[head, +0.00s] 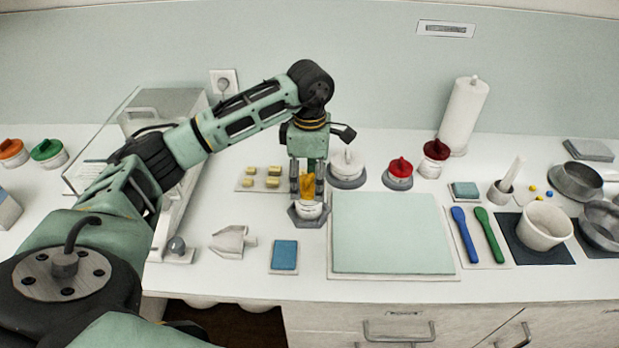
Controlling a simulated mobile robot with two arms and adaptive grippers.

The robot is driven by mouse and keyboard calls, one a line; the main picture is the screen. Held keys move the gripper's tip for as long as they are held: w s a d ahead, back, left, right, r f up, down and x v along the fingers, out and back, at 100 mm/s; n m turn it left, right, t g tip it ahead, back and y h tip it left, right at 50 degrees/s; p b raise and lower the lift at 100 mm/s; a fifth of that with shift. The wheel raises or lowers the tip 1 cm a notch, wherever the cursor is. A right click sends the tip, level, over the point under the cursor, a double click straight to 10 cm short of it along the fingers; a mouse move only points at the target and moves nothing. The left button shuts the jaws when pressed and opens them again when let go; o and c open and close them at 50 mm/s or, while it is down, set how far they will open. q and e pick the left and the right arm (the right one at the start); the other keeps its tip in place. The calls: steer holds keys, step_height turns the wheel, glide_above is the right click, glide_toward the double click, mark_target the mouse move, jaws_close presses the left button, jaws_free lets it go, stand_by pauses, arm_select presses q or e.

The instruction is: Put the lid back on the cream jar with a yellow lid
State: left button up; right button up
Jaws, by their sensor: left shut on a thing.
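My left gripper (306,190) points straight down over the counter. It is shut on the yellow lid (308,183), which shows between its fingers. Directly under it stands a white cream jar (310,211), upright on a grey hexagonal base (301,223). The fingers hide part of the lid and the jar's top, so I cannot tell whether the lid touches the jar. My right gripper is not in view.
A large pale green mat (390,232) lies just right of the jar. A blue block (285,255) lies in front, and small yellow blocks (273,182) sit behind left.

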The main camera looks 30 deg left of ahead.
arm_select(q)
steer(key=shift+f+b, duration=0.25)
steer(key=shift+b, duration=0.05)
steer(key=shift+f, duration=0.15)
stand_by(0.8)
steer(key=shift+f+b, duration=0.2)
steer(key=shift+b, duration=0.25)
stand_by(0.4)
steer(key=o, duration=0.8)
steer(key=shift+o, duration=0.4)
steer(key=o, duration=0.4)
steer(key=shift+o, duration=0.2)
steer(key=shift+r, duration=0.1)
